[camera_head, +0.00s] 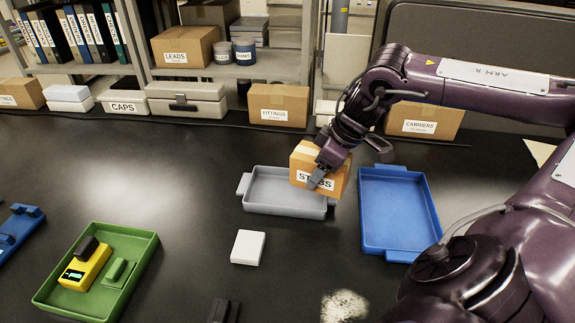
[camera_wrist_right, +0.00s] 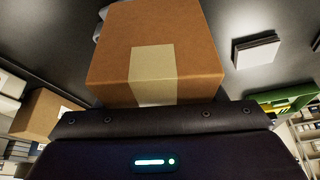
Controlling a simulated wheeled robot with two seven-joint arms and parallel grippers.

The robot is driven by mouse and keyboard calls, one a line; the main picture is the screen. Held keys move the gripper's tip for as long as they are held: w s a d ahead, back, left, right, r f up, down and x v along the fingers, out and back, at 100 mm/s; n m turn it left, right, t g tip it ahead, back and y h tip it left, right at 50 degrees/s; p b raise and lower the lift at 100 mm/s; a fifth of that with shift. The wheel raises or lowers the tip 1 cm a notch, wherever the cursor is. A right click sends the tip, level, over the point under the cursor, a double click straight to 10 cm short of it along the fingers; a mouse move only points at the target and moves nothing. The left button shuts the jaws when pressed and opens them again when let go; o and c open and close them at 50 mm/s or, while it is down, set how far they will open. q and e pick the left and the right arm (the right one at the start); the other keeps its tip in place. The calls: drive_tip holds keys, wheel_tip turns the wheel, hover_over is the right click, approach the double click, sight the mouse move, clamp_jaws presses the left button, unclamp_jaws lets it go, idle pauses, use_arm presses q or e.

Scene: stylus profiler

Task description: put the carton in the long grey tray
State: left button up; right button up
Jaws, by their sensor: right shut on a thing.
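The carton (camera_head: 309,161), a brown box with tape and a white label partly hidden by a finger, is in my right gripper (camera_head: 321,174). The gripper is shut on it. The carton also fills the top middle of the right wrist view (camera_wrist_right: 195,45). The long grey tray (camera_head: 262,207) has end handles and lies in the middle of the table. The carton is over its right end and hides its far right corner. I cannot tell how high the carton is above the tray floor. My left gripper is not in view.
A blue tray (camera_head: 432,213) stands close right of the grey tray. A white flat block (camera_head: 248,247) lies in front. A green tray (camera_head: 142,266) with a yellow device is at front left. Cartons, including one labelled FITTINGS (camera_head: 280,104), line the back. The left-middle table is clear.

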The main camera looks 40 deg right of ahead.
drive_tip(key=shift+n, duration=0.4)
drive_tip(key=d+r, duration=0.1)
drive_tip(key=d+r+b, duration=0.1)
drive_tip(key=d, duration=0.1)
drive_tip(key=shift+d+r, duration=0.15)
drive_tip(key=shift+r, duration=0.1)
drive_tip(key=r, duration=0.1)
wheel_tip(320, 180, up, 8)
drive_tip(key=n+g+y+b, duration=0.2)
drive_tip(key=n+b, duration=0.4)
drive_tip(key=n, duration=0.1)
hover_over(281, 197)
drive_tip(key=d, duration=0.2)
drive_tip(key=f, duration=1.4)
drive_tip(key=shift+s+a+f, duration=0.1)
drive_tip(key=shift+s+a, duration=0.05)
drive_tip(key=shift+s, duration=0.2)
drive_tip(key=shift+f, duration=2.35)
